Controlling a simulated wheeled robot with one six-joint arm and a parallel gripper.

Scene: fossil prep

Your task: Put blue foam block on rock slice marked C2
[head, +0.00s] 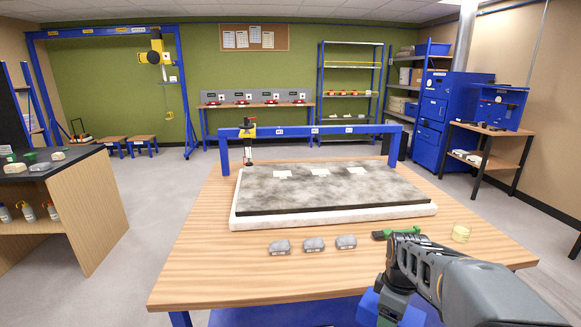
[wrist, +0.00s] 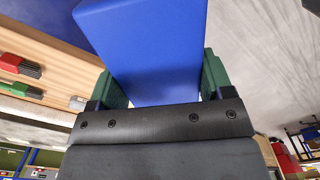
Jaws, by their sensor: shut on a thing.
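The blue foam block (wrist: 145,40) fills the middle of the wrist view. My gripper (wrist: 158,88) is shut on it, with a green finger at each side. In the head view my gripper hangs low at the right, by the table's front edge, largely hidden by my arm. Three grey rock slices lie in a row near the front of the table: a left one (head: 279,246), a middle one (head: 314,244) and a right one (head: 346,242). Each has a small pale label, too small to read, so I cannot tell which is C2. Their tops look bare.
A dark stone slab (head: 330,195) on a white base lies behind the slices, with a blue gantry (head: 310,130) over its back. A green brush (head: 381,235) and a yellowish clear dish (head: 461,233) lie to the right. The table's front left (head: 215,270) is clear.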

